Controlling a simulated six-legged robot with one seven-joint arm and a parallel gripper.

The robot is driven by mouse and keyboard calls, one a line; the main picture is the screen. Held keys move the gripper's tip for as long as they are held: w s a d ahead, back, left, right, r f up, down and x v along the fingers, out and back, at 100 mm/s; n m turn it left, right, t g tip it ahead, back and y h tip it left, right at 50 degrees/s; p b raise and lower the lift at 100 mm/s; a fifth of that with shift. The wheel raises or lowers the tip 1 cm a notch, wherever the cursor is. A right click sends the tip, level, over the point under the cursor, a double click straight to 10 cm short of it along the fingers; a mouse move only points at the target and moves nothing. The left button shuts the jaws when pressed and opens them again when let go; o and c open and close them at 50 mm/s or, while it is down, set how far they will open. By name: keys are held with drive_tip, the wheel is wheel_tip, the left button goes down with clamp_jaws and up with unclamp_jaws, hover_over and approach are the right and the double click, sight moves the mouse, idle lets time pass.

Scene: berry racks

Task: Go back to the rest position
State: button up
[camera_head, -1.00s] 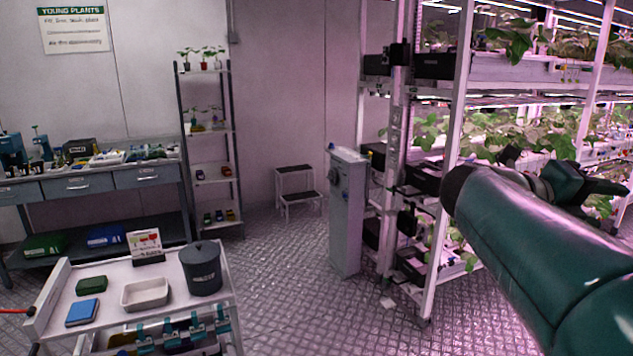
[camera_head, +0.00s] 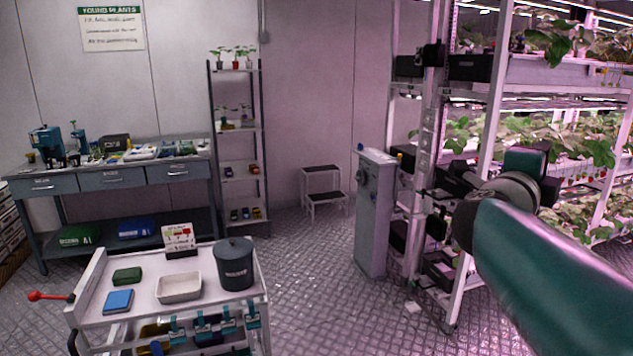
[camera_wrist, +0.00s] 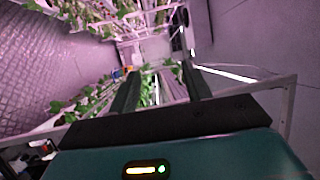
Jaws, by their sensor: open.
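My green arm reaches in from the lower right of the head view, in front of the berry racks. The gripper is open and empty. The wrist view is turned on its side and looks along the plant rows.
The berry rack (camera_head: 482,180) stands close behind my arm. A grey cabinet (camera_head: 372,215) is beside it. A white cart (camera_head: 140,300) with a dark bin (camera_head: 234,265) and white tray (camera_head: 179,288) is at lower left.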

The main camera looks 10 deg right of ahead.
drive_tip(key=w+a+f+n+t+y, duration=0.1)
drive_tip(key=a+f+n+t+y, duration=0.1)
drive_tip(key=a+f+n+y, duration=0.4)
drive_tip(key=w+a+f+n+t+y, duration=0.15)
drive_tip(key=a+n+y, duration=0.25)
drive_tip(key=a+n, duration=0.4)
drive_tip(key=w+a+f+n+t+y, duration=0.2)
drive_tip(key=a+f+n+y, duration=0.1)
drive_tip(key=a+n+y, duration=0.4)
drive_tip(key=s+a+f+n+g, duration=0.3)
drive_tip(key=s+f+n+g, duration=0.1)
drive_tip(key=s+f, duration=0.4)
drive_tip(key=s+a+f+n+g, duration=0.3)
drive_tip(key=s+f+g, duration=0.3)
drive_tip(key=s+f, duration=0.2)
wheel_tip(320, 180, down, 2)
drive_tip(key=shift+a+f+n, duration=0.2)
drive_tip(key=shift+a+n, duration=0.2)
drive_tip(key=shift+n, duration=0.3)
drive_tip(key=shift+s, duration=0.1)
